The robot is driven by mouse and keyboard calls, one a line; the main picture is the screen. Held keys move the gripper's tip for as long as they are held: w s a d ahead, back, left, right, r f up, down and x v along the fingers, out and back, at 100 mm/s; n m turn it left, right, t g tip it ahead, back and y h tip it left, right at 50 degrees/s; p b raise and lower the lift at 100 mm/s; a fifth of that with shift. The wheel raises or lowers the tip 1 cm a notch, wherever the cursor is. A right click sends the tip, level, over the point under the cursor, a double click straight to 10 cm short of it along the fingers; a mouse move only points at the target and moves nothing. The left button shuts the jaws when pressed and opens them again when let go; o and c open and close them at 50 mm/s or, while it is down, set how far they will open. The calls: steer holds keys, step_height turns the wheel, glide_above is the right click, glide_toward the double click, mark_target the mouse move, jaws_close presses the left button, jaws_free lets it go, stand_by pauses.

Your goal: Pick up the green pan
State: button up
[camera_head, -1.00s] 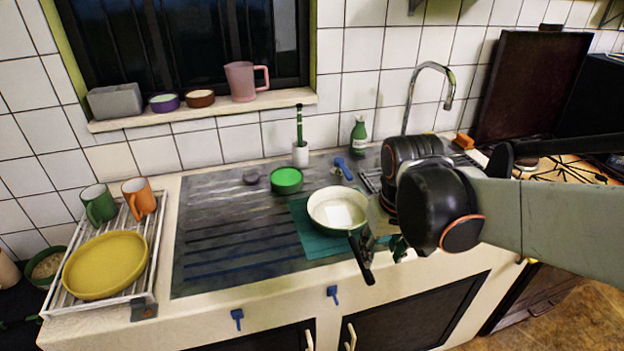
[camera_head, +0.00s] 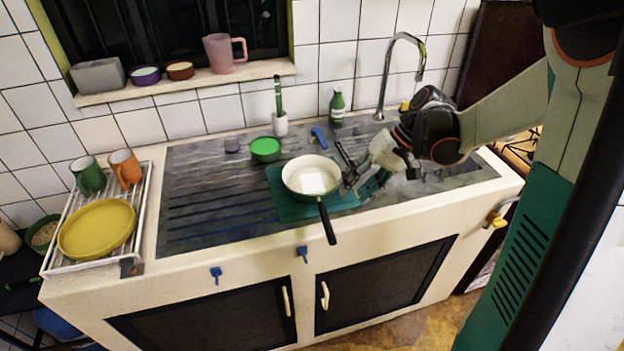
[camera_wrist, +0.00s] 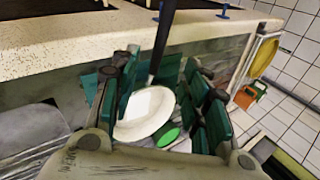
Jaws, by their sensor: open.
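My gripper (camera_head: 360,176) is open and empty, just right of the pan's rim. In the wrist view the pan (camera_wrist: 147,112) appears between the spread green fingers of my gripper (camera_wrist: 160,88), with its handle running upward in the picture. I cannot tell whether any finger touches the pan.
A green bowl (camera_head: 265,149) and blue item (camera_head: 319,137) lie behind the pan. A green bottle (camera_head: 337,106) and tap (camera_head: 401,70) stand at the back. A rack (camera_head: 146,215) holds a yellow plate and two mugs at left. The counter's left middle is clear.

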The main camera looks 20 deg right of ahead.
mark_target(328, 218)
steer(key=shift+s+b+x, duration=0.15)
steer(key=shift+b+x, duration=0.95)
steer(key=shift+x, duration=2.35)
steer(key=shift+s+b+x, duration=0.2)
steer(key=shift+b+x, duration=0.85)
steer(key=shift+x, duration=2.35)
steer(key=shift+a+r, duration=0.1)
steer(key=shift+a, duration=0.05)
jaws_close()
